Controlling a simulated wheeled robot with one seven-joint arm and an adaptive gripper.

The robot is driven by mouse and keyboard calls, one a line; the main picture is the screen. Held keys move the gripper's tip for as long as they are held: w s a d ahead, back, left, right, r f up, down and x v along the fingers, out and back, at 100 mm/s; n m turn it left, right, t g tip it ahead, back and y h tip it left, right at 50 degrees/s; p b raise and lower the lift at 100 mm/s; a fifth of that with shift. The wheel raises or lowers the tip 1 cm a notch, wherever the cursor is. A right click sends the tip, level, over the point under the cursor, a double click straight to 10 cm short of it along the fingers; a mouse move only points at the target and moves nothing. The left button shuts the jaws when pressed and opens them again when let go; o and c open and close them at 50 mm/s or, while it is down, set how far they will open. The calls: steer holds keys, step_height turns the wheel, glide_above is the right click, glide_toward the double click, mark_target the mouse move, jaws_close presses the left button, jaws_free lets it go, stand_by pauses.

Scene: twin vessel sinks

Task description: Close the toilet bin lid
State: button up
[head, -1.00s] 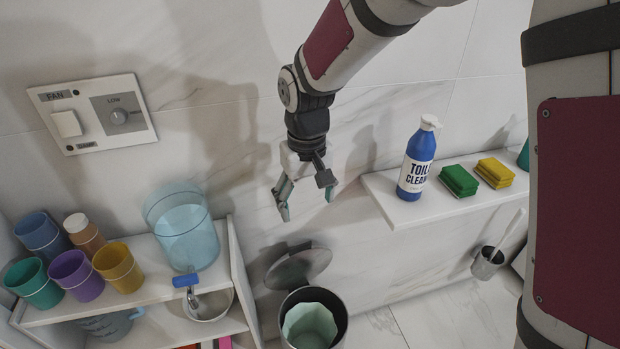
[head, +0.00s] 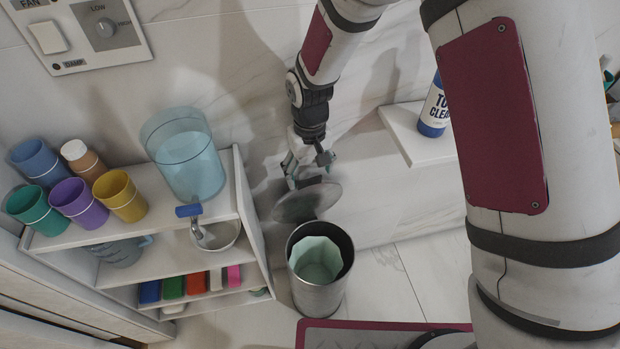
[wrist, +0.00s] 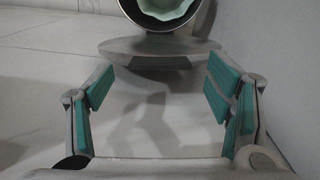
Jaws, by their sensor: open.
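The toilet bin (head: 319,290) is a metal cylinder with a pale green liner (head: 318,258) inside, standing on the floor beside the shelf unit. Its round grey lid (head: 307,202) is raised at the back, towards the wall. My gripper (head: 304,180) is just above and behind the lid in the head view, and its tips are partly hidden by it. In the wrist view my gripper (wrist: 160,92) is open and empty, with teal pads apart. The lid (wrist: 160,46) lies ahead between the fingers, seen almost edge-on, with the bin opening (wrist: 163,10) beyond it. I cannot tell if the fingers touch the lid.
A white shelf unit (head: 256,213) with cups and a blue clear container (head: 186,160) stands left of the bin. A wall ledge (head: 419,140) with a blue cleaner bottle (head: 436,108) is at the right. Floor right of the bin is clear.

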mark_target(310, 179)
steer(key=shift+f, duration=1.5)
steer(key=c, duration=1.7)
